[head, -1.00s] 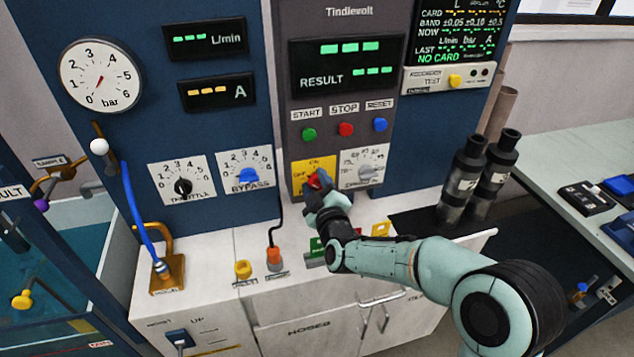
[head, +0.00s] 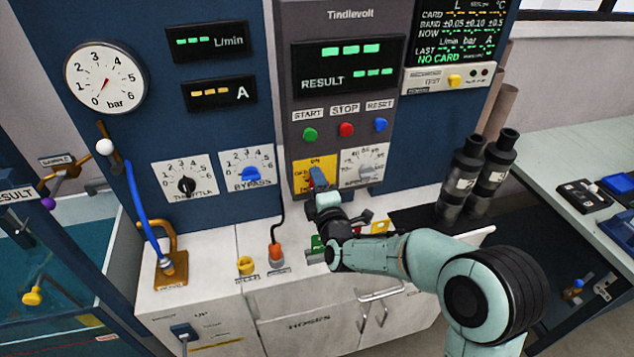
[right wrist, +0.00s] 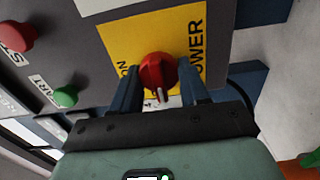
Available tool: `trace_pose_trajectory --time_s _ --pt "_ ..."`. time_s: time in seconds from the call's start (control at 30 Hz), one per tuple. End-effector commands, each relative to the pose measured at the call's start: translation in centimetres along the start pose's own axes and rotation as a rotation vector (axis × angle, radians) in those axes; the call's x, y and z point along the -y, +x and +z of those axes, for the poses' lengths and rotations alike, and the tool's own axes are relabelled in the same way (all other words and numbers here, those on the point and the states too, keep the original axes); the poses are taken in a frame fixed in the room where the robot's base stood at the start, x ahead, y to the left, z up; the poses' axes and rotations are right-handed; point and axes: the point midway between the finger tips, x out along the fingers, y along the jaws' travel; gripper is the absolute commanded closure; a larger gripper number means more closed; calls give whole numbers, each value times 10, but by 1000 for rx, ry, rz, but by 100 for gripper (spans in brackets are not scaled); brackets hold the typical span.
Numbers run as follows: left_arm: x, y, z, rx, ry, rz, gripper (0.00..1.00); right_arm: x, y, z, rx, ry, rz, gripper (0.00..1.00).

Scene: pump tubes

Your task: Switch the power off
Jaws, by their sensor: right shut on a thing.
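The power switch is a red knob (right wrist: 157,72) on a yellow plate (right wrist: 117,38) of the grey control panel, marked ON and POWER in the right wrist view. A white mark on the knob points down there, not at ON; lettering below it is mostly hidden. My right gripper (right wrist: 160,90) is shut on the knob, one finger on each side. In the head view, my right gripper (head: 319,182) covers the knob in front of the yellow plate (head: 301,174). My left gripper is not in view.
START (head: 310,134), STOP (head: 346,129) and RESET (head: 380,124) buttons sit above the plate. A grey dial (head: 367,173) is close on its right and the blue bypass knob (head: 249,174) on its left. The result display (head: 349,67) is lit.

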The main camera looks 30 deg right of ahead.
Motion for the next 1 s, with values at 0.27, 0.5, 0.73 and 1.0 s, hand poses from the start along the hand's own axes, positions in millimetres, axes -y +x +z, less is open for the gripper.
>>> trace_pose_trajectory --time_s 0.27,0.5,0.73,1.0 --pt "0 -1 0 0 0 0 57 1 0 0 -1 -30 -1 86" --pt "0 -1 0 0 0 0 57 1 0 0 -1 -30 -1 86" --pt "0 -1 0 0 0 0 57 1 0 0 -1 -28 -1 31" --pt "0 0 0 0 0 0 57 0 -4 0 0 -27 1 31"
